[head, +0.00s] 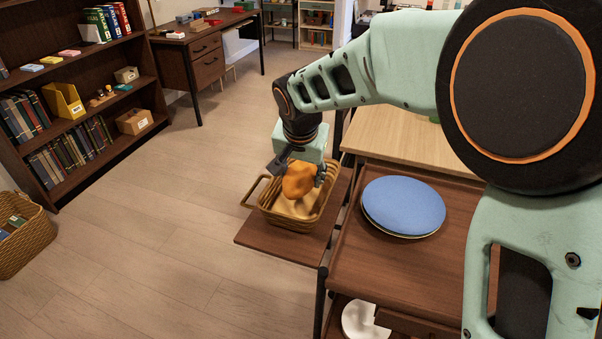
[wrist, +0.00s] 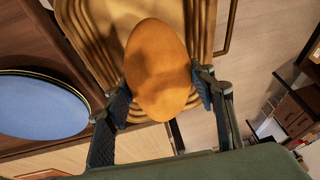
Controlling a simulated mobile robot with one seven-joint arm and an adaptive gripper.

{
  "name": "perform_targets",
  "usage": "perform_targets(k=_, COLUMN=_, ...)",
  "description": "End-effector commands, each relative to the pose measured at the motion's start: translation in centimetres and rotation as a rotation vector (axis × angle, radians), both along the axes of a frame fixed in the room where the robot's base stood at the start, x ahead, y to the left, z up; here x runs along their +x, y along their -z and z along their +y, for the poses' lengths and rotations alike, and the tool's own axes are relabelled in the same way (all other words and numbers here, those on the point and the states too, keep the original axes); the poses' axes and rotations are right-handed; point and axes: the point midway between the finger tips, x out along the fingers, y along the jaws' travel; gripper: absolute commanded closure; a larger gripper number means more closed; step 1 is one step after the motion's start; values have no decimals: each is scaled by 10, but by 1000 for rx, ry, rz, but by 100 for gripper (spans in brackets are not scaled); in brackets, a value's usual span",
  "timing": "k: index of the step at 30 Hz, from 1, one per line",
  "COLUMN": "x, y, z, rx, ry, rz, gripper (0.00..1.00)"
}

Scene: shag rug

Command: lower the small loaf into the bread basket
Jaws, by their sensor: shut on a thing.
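The small loaf (head: 299,179) is an orange-brown oval. My gripper (head: 298,176) is shut on it, and in the wrist view one finger pad presses on each side of the loaf (wrist: 158,70). The bread basket (head: 264,204) is tan and woven with a side handle, and it stands on a brown side leaf. In the head view the loaf is over the basket's opening. In the wrist view the basket's stepped rim (wrist: 207,25) lies behind the loaf. I cannot tell whether the loaf touches the basket's floor.
A blue plate (head: 403,206) lies on the dark cart top (head: 350,262) right of the basket; it also shows in the wrist view (wrist: 40,105). A light wooden surface (head: 400,140) is behind it. A bookshelf (head: 70,100) stands at the left. The floor left of the basket is clear.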

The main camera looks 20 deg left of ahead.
Motion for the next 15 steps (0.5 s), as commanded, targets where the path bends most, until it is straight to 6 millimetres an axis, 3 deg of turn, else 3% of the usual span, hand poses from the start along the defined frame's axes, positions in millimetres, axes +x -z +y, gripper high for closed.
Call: perform_targets(k=15, x=0, y=8, z=0, rx=0, ry=0, rz=-1, gripper=77)
